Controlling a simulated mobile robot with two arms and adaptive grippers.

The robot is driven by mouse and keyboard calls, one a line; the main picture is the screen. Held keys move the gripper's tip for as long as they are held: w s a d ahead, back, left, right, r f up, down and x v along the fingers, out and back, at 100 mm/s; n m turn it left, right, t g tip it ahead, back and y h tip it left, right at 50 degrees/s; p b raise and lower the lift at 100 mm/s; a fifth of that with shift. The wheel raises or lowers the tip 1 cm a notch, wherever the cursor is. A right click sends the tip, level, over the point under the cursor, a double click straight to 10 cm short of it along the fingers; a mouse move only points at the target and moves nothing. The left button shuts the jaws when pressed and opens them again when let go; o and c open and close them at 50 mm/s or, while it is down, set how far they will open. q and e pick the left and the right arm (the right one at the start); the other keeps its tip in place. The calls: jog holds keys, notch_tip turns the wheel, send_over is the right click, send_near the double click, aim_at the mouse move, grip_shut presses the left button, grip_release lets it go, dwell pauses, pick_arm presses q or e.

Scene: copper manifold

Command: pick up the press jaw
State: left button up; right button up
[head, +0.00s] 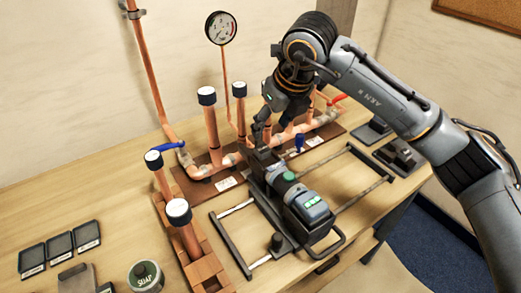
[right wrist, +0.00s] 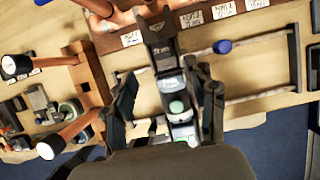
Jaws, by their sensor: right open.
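A press tool (head: 290,192) with a dark body, a green button and a lit green display lies on the bench at the middle. A dark jaw-like head (head: 263,160) is at its far end; it also shows in the right wrist view (right wrist: 158,38). My right gripper (head: 263,132) is open above this head and the tool's far end. In the right wrist view its fingers (right wrist: 165,82) lie either side of the tool in the picture; contact cannot be told. A separate dark piece (head: 400,155) sits on a pad at the right. My left gripper is out of view.
A blue-handled valve (head: 168,147), dark tiles (head: 59,245) and a round tin (head: 146,275) are at the left.

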aim_at(260, 145)
jog(key=x, duration=0.3)
jog(key=shift+p, duration=0.35)
jog(key=p+x, duration=0.2)
jog(key=x, duration=0.1)
jog(key=shift+w+a, duration=0.15)
jog(key=shift+w, duration=0.15)
jog(key=p+x, duration=0.1)
jog(key=x, duration=0.2)
jog(key=shift+w+f, duration=0.1)
jog(key=shift+f, duration=0.2)
jog(key=c, duration=1.1)
grip_shut()
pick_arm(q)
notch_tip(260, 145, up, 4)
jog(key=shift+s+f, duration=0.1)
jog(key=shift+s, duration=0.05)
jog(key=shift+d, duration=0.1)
pick_arm(e)
jog(key=shift+w+r, duration=0.1)
jog(key=shift+r, duration=0.2)
